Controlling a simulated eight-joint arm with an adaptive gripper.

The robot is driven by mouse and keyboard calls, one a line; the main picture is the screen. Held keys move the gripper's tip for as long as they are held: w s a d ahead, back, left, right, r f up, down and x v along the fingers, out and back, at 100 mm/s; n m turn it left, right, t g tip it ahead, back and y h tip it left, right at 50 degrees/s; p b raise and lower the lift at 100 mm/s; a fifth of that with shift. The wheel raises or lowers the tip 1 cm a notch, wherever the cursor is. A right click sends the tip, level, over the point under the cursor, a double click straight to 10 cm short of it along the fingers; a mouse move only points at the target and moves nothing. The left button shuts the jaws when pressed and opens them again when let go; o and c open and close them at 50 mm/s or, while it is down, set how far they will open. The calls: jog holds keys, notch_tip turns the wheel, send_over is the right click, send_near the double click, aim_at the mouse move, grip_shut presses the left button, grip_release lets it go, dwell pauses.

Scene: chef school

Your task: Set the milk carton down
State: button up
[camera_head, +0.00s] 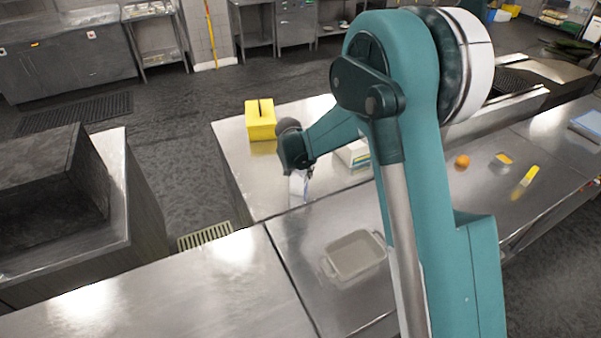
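A small white and blue milk carton (297,186) shows just below my gripper (308,173), over the steel counter (243,180) near the seam between two counter sections. My gripper is small in this view and partly hidden by its own wrist. Its dark fingers meet the carton's upper part and appear shut on it. I cannot tell whether the carton's base touches the counter.
A yellow box (260,120) stands at the counter's far left corner. A white box (352,154) sits right of my gripper, partly behind my arm. A grey tray (354,257) lies nearer. An orange (462,161) and a yellow-handled item (527,177) lie right. Bare counter surrounds the carton.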

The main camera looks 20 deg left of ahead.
jog(key=shift+o, duration=1.2)
jog(key=shift+r, duration=0.25)
jog(key=shift+v, duration=5.95)
